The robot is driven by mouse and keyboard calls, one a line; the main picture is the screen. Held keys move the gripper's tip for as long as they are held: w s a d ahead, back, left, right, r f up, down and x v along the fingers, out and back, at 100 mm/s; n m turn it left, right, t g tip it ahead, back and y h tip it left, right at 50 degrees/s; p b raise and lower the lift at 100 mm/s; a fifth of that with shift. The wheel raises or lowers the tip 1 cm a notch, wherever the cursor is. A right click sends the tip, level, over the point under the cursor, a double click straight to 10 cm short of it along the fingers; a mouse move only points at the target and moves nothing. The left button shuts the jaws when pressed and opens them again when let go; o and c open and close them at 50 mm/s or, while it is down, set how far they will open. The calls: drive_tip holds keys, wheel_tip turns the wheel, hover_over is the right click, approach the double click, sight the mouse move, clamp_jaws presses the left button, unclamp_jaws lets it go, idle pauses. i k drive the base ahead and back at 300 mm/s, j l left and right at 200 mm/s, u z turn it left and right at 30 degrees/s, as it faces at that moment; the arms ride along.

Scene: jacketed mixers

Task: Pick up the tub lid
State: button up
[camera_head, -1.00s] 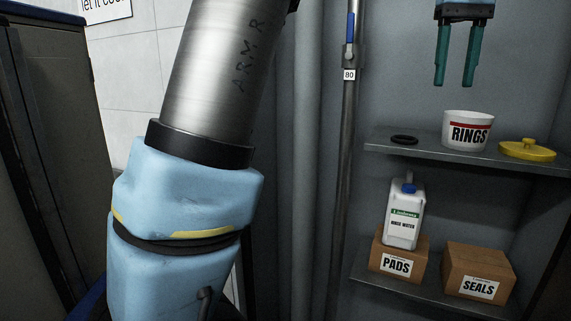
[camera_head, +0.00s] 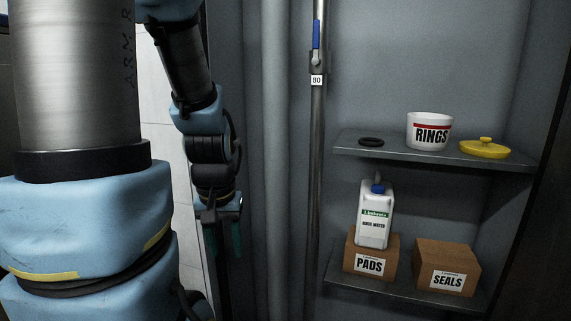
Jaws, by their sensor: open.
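The tub lid (camera_head: 485,149) is yellow and round with a small knob on top. It lies flat at the right end of the upper shelf (camera_head: 395,155). The white tub (camera_head: 429,133) marked RINGS, with a red band, stands just left of it, its top uncovered. My gripper (camera_head: 224,245) hangs at centre left, fingers pointing down, well to the left of the shelves and apart from the lid. Its teal fingers are dark and partly hard to make out. It is open, and I see nothing between them.
A black ring (camera_head: 371,142) lies at the shelf's left end. The lower shelf (camera_head: 400,291) holds a white jug (camera_head: 374,217) and two cartons, PADS (camera_head: 371,252) and SEALS (camera_head: 446,266). A vertical pipe (camera_head: 317,150) with a blue-handled valve (camera_head: 316,34) stands left of the shelves.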

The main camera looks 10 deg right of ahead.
sight(484, 148)
drive_tip(key=z, duration=1.1)
